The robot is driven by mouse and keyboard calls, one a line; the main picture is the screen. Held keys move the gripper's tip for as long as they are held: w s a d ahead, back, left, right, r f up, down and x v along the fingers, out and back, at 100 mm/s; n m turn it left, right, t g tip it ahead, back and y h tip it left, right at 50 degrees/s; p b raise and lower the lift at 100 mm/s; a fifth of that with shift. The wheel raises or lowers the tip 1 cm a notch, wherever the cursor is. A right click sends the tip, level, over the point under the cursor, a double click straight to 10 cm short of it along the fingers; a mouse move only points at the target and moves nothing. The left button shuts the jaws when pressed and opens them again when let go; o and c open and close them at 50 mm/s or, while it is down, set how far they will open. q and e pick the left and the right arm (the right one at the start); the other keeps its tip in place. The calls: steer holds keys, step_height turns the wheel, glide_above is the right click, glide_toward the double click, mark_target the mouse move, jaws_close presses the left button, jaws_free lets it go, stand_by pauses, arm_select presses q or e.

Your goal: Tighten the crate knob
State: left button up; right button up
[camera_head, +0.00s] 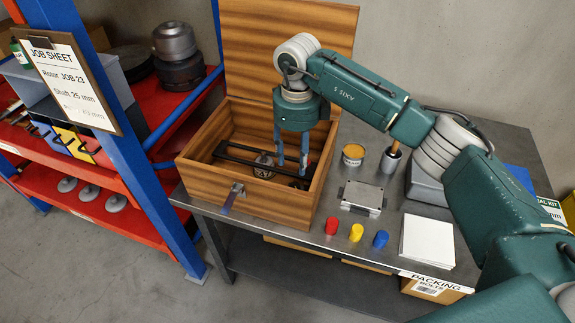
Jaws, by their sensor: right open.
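The wooden crate (205,187) stands on the bench with its lid (285,35) raised at the back. Inside it are dark bars (245,157) and a small round metallic part (264,163); I cannot tell whether this part is the knob. A metal fitting with a bluish-grey end (233,197) sticks out from the crate's front wall. My right gripper (292,165) points down into the crate, fingers apart, right of the round part. A dark thing low near its fingertips is partly hidden. My left gripper is not in view.
Right of the crate stand a tin (353,155), a wooden-handled tool (391,158) and a grey metal box (362,198). Red, yellow (356,232) and blue caps and white sheets (427,240) lie in front. A red shelf (85,205) with blue posts stands left.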

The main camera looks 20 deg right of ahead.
steer(key=p, duration=0.3)
glide_above(294, 186)
steer(key=f, duration=0.5)
steer(key=shift+s+f, duration=0.3)
steer(key=shift+f, duration=0.05)
steer(key=f, duration=0.2)
steer(key=f+p, duration=0.1)
steer(key=shift+w, duration=0.25)
steer(key=shift+f, duration=0.8)
steer(key=shift+c, duration=0.5)
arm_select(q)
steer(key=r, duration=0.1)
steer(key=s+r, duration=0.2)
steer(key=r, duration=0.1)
arm_select(e)
jaws_close()
